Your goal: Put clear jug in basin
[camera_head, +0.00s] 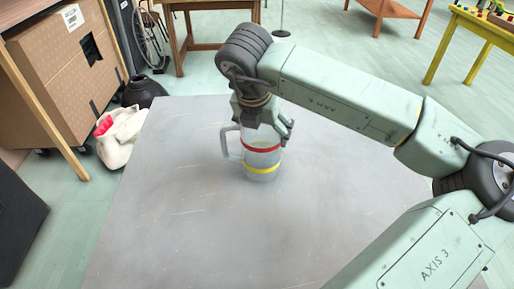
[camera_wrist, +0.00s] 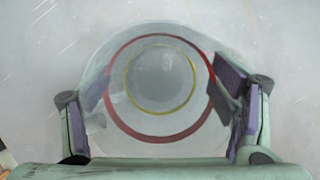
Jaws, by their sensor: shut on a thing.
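The clear jug (camera_head: 262,160) is upright at the middle of the grey table, with a red band above a yellow band and its handle to the left. I cannot tell whether its base touches the table. My gripper (camera_head: 264,126) comes down from above and is shut on the jug's upper part. In the wrist view my gripper (camera_wrist: 158,94) has one finger pad on each side of the jug (camera_wrist: 160,118), and I look down into it. No basin is clearly seen.
The grey table (camera_head: 170,220) is otherwise bare, with free room around the jug. On the floor behind its left edge are a black round vessel (camera_head: 145,92) and a white sack (camera_head: 120,140). A cardboard box (camera_head: 50,75) stands at the left.

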